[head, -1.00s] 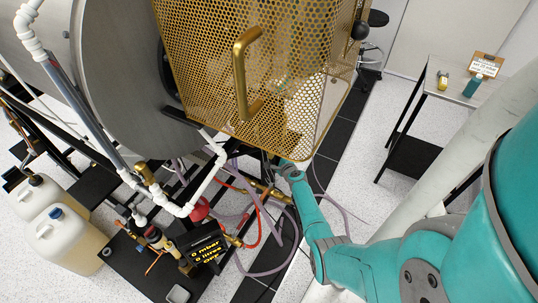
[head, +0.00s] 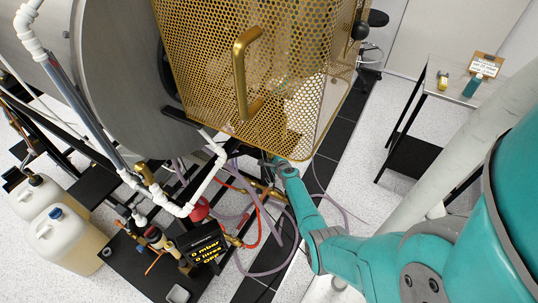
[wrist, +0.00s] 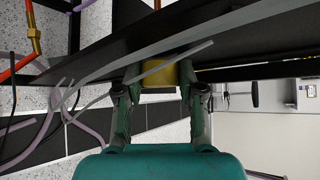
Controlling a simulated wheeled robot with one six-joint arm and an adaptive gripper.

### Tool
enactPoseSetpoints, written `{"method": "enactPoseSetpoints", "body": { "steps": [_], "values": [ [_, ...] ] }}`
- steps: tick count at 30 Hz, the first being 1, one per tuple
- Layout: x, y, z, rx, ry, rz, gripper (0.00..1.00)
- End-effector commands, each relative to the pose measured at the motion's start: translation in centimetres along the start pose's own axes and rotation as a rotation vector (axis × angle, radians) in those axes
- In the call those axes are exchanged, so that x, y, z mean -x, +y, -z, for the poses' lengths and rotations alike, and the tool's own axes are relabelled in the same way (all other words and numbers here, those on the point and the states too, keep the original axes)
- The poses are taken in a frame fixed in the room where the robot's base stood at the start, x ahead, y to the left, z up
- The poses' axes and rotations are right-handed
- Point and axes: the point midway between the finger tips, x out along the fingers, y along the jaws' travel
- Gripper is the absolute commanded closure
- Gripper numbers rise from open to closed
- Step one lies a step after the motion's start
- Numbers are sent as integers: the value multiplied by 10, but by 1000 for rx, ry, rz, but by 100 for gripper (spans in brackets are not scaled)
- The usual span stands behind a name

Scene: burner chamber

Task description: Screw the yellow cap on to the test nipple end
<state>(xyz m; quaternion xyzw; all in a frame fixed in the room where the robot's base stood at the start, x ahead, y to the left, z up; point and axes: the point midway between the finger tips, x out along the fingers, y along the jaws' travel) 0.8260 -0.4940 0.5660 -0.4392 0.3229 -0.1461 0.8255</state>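In the wrist view, the two fingers of my gripper (wrist: 160,90) stand either side of a yellow, block-like piece that looks like the yellow cap (wrist: 158,82). The fingertips appear to press on its sides, and a thin grey tube crosses in front of it. In the head view my gripper (head: 274,162) is at the lower edge of the gold mesh cage, partly hidden, and the cap cannot be made out there. A small brass fitting (wrist: 157,4) shows at the top of the wrist view; I cannot tell whether it is the test nipple.
The gold mesh cage (head: 250,70) hangs over my gripper. Purple and red hoses (head: 255,225) and white pipework (head: 205,185) lie close to its left. A dark beam (wrist: 100,55) crosses the wrist view. A side table (head: 455,85) stands at the right, with open floor before it.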

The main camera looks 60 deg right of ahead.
Motion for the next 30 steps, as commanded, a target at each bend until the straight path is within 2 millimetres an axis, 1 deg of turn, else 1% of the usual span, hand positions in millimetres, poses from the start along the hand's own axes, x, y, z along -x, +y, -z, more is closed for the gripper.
{"method": "enactPoseSetpoints", "body": {
  "steps": [1, 2, 11, 30],
  "values": [
    [0, 0, 0, 0, 0, 1, 94],
    [0, 0, 0, 0, 0, 0, 100],
    [0, -1, -1, -8, -3, -7, 100],
    [0, -3, 0, -122, 0, -123, 100]
  ]
}}
